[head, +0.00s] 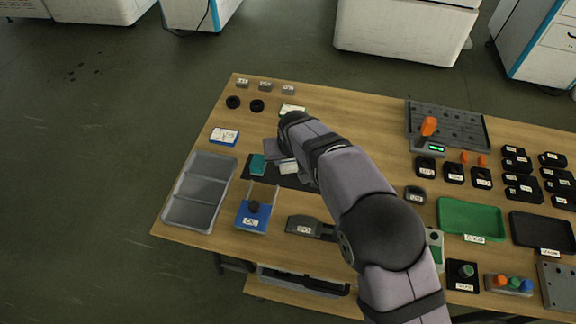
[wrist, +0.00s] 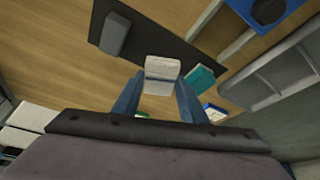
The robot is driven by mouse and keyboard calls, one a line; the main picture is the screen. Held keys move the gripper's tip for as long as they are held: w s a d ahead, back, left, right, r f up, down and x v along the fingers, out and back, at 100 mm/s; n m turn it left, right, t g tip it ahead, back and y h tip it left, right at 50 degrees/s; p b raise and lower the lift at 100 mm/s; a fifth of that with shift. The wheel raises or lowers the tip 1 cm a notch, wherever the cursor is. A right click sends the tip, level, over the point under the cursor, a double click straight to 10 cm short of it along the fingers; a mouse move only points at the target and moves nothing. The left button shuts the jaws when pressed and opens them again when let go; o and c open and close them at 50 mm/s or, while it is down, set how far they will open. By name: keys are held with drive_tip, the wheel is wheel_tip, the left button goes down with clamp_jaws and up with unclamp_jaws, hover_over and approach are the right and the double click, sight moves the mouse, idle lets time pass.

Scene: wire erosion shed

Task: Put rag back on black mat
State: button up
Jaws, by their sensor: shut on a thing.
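A folded white rag (wrist: 162,68) is between the two blue fingers of my gripper (wrist: 160,88) in the wrist view. The gripper is shut on it. The rag also shows as a pale patch (head: 289,167) in the head view, beside my arm. The black mat (wrist: 160,36) lies just past the rag in the wrist view, and bare wood shows around the rag's near end. In the head view the mat (head: 283,181) is partly hidden by my gripper and arm. I cannot tell the rag's height above the table.
A grey block (wrist: 116,34) lies on the mat, and a teal block (head: 257,165) is at its left end. A grey tray (head: 167,208) stands to the left. A blue holder (head: 252,218) and a dark grey tool (head: 304,226) are in front.

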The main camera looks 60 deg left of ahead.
sight(288, 167)
drive_tip(key=shift+f+p, duration=0.5)
drive_tip(key=shift+f, duration=1.7)
drive_tip(key=shift+f, duration=0.15)
drive_tip(key=o, duration=1)
drive_tip(key=shift+r, duration=0.2)
drive_tip(key=b+v, duration=0.2)
drive_tip(key=v, duration=1)
